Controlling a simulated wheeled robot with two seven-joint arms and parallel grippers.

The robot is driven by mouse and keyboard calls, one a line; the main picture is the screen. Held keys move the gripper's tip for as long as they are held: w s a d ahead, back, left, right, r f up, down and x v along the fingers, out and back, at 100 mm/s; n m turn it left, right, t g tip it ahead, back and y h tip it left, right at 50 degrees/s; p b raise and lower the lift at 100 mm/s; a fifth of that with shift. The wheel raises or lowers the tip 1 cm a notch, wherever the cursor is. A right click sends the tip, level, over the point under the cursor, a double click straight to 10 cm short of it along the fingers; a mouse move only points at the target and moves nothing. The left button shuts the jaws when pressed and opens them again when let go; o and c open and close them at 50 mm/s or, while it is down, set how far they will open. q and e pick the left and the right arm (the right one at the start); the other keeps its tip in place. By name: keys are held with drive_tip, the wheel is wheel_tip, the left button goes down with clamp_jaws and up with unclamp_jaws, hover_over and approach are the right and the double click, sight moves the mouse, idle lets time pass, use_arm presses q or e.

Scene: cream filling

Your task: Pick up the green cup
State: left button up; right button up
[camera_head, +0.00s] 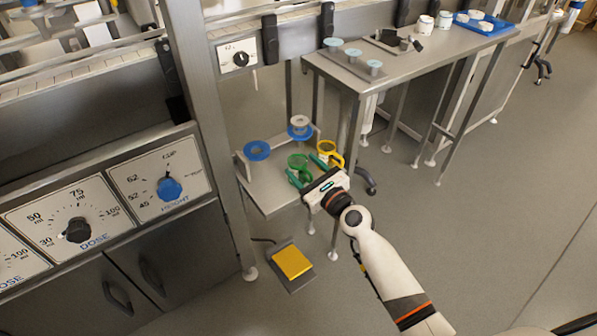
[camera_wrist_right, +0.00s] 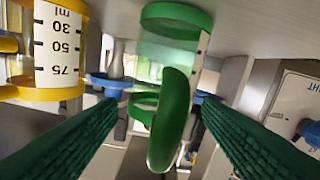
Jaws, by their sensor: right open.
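The green cup (camera_head: 298,160) stands on a low metal shelf beside a yellow cup (camera_head: 326,148). In the right wrist view the green cup (camera_wrist_right: 178,45) is clear with a green rim, and its green handle faces the camera. My right gripper (camera_head: 307,171) is open, with its green fingers pointing at the cup. In the wrist view the handle lies between the two fingers, with a gap on each side. Whether the fingertips touch the cup cannot be told. The left gripper is not in view.
The yellow cup (camera_wrist_right: 57,50) is close on the left in the wrist view. Blue-rimmed holders (camera_head: 257,151) stand on the low shelf (camera_head: 270,188). A metal post (camera_head: 208,130) rises left of it. A yellow pedal (camera_head: 291,262) lies on the floor. A higher table (camera_head: 420,66) is behind.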

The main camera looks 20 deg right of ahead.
drive_tip(key=shift+w+a, duration=0.15)
drive_tip(key=shift+w, duration=0.25)
drive_tip(key=c, duration=0.9)
drive_tip(key=shift+r, duration=0.15)
